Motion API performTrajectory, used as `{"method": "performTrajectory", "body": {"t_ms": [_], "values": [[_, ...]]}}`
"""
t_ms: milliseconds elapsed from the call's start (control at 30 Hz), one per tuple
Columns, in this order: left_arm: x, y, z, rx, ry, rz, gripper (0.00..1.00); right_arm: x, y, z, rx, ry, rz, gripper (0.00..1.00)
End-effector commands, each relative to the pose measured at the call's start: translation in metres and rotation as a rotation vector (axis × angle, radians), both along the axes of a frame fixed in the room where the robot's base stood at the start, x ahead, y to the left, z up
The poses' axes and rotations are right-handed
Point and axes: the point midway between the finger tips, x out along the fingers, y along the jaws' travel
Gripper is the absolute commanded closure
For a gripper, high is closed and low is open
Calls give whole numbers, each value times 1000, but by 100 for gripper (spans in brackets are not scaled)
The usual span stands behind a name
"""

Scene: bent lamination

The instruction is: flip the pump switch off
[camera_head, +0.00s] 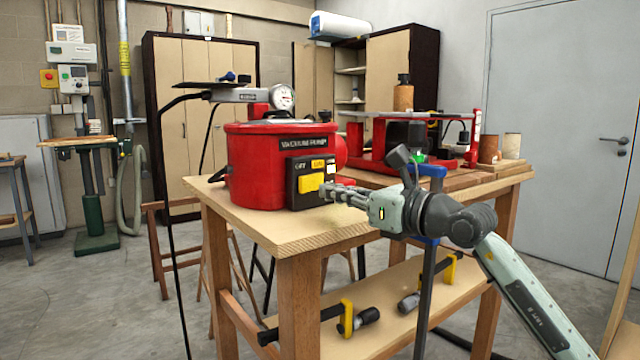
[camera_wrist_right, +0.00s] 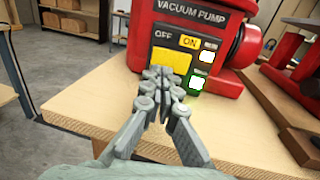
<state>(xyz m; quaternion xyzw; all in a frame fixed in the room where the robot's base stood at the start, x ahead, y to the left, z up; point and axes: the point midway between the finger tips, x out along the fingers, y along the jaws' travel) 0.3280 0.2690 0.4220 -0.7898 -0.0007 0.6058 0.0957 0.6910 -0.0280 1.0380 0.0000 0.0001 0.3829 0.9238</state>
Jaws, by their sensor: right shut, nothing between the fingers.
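The red vacuum pump (camera_head: 255,165) stands on the wooden workbench. Its black switch panel (camera_head: 295,192) faces the front right and carries a yellow switch (camera_head: 310,183), with OFF and ON labels above it. In the right wrist view the yellow switch (camera_wrist_right: 171,63) sits under the labels, and the ON label is lit yellow. My right gripper (camera_head: 328,190) is shut and empty, with its fingertips close to the right side of the switch. In the wrist view the fingertips (camera_wrist_right: 157,72) overlap the switch's lower left part; I cannot tell if they touch. My left gripper is not in view.
A red frame machine (camera_head: 375,150) stands behind on the bench, with brown cylinders (camera_head: 489,150) at the right. The bench top (camera_head: 300,232) is bare in front of the pump. Clamps (camera_head: 345,318) lie on the lower shelf. A black hose hangs at the left.

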Motion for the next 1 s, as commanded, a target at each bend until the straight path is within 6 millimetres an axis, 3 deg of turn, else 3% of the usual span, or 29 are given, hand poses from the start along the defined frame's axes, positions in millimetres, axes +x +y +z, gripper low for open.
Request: {"method": "performTrajectory", "body": {"t_ms": [267, 1000], "values": [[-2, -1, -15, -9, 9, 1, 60, 23, 23, 0, 1, 1, 0, 100], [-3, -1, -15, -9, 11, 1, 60, 30, 30, 0, -1, -1, 0, 100]]}}
